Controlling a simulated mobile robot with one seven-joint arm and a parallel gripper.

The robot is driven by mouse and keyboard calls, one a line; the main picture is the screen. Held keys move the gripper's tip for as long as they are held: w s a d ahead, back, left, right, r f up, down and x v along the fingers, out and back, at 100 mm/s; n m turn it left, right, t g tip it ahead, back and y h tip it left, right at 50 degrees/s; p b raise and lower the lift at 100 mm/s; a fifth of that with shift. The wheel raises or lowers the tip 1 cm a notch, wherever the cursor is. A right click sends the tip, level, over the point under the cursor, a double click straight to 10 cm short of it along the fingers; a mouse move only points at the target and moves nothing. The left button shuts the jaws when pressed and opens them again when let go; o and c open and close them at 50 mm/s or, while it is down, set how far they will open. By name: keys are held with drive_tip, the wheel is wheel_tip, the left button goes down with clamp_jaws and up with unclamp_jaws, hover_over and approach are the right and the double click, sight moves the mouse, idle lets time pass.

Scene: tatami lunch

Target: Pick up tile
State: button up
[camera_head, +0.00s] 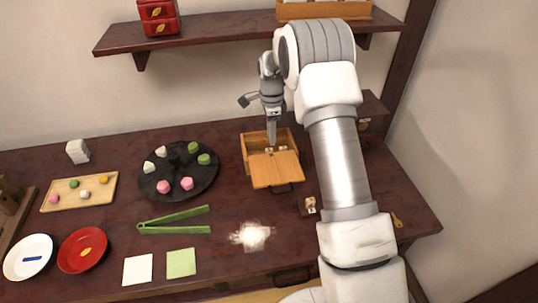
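A small wooden box (247,153) stands on the dark table, its lighter lid or front panel (276,172) lying out toward the near side. Small pale pieces that look like tiles (283,149) show inside the box, partly hidden. My gripper (271,143) reaches down from above into the box opening. Its fingertips are at or just above the pale pieces. The fingers look like one narrow shape, so I cannot tell whether they are open, shut or holding a piece. Another small pale piece on a dark block (310,205) is right of the box.
A round black tray (178,174) with pink, white and green sweets stands left of the box. Green tongs (174,229), a white powdery patch (251,236), paper squares (138,269) and a red plate (82,250) are nearer. A wall shelf (215,34) hangs behind.

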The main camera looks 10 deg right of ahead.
sight(269, 149)
drive_tip(key=f, duration=0.3)
drive_tip(key=f+b, duration=0.1)
drive_tip(key=f, duration=0.1)
drive_tip(key=shift+s+a+f, duration=0.1)
drive_tip(key=shift+a+f, duration=0.1)
drive_tip(key=shift+a, duration=0.2)
drive_tip(key=shift+r, duration=0.1)
clamp_jaws()
